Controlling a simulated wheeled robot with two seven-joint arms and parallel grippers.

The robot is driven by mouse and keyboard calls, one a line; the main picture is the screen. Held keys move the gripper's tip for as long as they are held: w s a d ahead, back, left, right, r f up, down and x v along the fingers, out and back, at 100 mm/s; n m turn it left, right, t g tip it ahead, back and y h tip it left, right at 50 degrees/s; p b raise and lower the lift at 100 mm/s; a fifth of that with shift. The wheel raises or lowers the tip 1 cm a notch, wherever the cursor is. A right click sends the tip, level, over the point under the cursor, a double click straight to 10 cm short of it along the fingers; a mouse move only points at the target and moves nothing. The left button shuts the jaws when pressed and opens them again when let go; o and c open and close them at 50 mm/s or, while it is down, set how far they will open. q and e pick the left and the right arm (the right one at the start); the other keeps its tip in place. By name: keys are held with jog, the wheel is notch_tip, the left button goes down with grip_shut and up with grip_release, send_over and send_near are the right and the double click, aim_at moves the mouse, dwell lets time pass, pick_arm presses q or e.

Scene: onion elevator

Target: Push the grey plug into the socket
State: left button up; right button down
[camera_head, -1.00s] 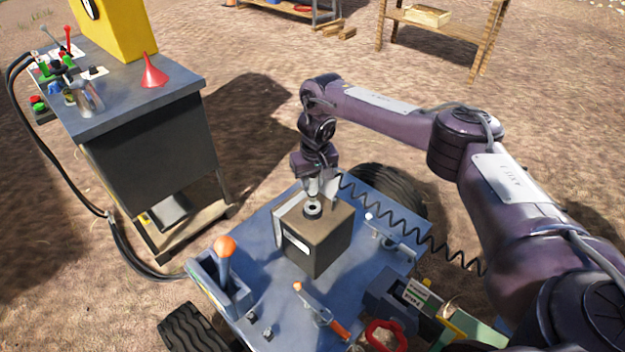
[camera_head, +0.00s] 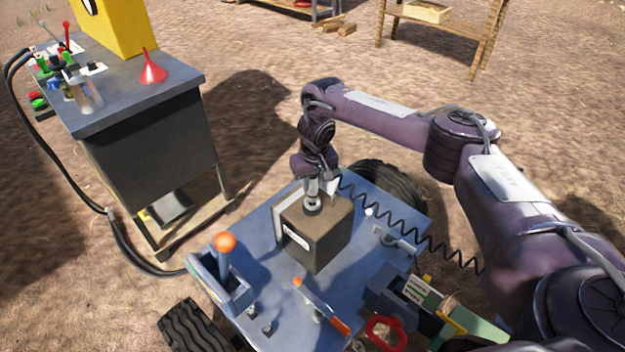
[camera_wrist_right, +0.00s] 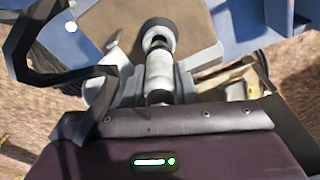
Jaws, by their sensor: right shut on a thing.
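The grey plug (camera_wrist_right: 159,75) is a light cylinder between the jaws of my right gripper (camera_head: 320,186). The right gripper points down and is shut on it; the jaws also show in the wrist view (camera_wrist_right: 160,85). A black coiled cable (camera_head: 432,240) runs from near the gripper to the right. Below the gripper is a brown box (camera_head: 325,235) on the blue cart top. A round collar (camera_head: 313,207) shows at the box top under the jaws. The socket opening is hidden there, and I cannot tell how deep the plug sits. My left gripper is out of view.
A dark workbench (camera_head: 150,150) with a red funnel (camera_head: 152,68) stands left. Open ground lies between bench and cart.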

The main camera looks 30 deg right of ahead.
jog(key=shift+f, duration=0.75)
dwell(0.3)
jog(key=shift+p, duration=0.35)
jog(key=shift+f+b, duration=0.3)
jog(key=shift+f, duration=0.5)
jog(key=c, duration=1.1)
grip_release()
jog(key=shift+o, duration=0.3)
jog(key=o, duration=0.4)
jog(key=shift+c, duration=0.2)
jog(key=shift+r, duration=0.1)
